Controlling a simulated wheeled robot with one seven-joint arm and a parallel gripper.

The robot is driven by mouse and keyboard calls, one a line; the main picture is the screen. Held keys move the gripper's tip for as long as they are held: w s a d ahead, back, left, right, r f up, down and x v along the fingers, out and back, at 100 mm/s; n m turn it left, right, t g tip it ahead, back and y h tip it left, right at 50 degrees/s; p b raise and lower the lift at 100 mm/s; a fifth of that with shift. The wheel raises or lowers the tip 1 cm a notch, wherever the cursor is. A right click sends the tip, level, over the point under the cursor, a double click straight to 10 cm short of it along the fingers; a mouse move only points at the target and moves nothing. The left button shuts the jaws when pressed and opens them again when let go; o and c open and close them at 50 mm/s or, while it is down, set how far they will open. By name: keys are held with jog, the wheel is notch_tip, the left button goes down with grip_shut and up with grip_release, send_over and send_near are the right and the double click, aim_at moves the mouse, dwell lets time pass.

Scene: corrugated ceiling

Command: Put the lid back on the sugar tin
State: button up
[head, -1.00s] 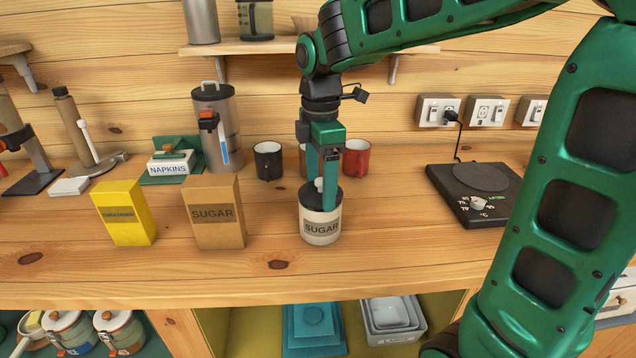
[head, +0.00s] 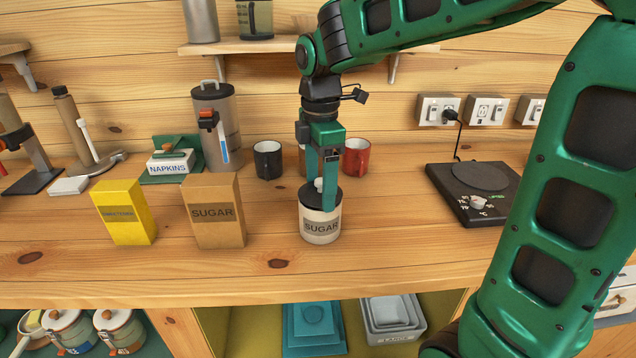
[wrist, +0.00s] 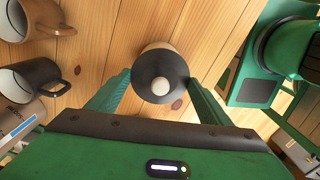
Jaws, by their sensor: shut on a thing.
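The sugar tin (head: 320,228), cream with a grey SUGAR label, stands upright on the wooden counter. Its dark round lid (head: 313,197) with a pale knob (head: 319,185) is at the tin's top. In the wrist view the lid (wrist: 150,68) covers most of the tin, and a cream strip of the tin (wrist: 156,46) shows past its far edge. My gripper (head: 321,196) points down and is shut on the lid, with a finger on either side of its rim. It also shows in the wrist view (wrist: 158,78). Whether the lid is fully seated cannot be told.
A brown SUGAR box (head: 214,215) and a yellow box (head: 123,215) stand left of the tin. A dark mug (head: 268,160) and red mug (head: 356,157) stand behind. A black scale-like device (head: 473,195) is at right. The counter before the tin is clear.

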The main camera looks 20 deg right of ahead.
dwell(0.4)
jog(key=o, duration=1.2)
jog(key=shift+r, duration=0.15)
jog(key=shift+r, duration=3.35)
grip_shut()
jog(key=shift+f, duration=1.95)
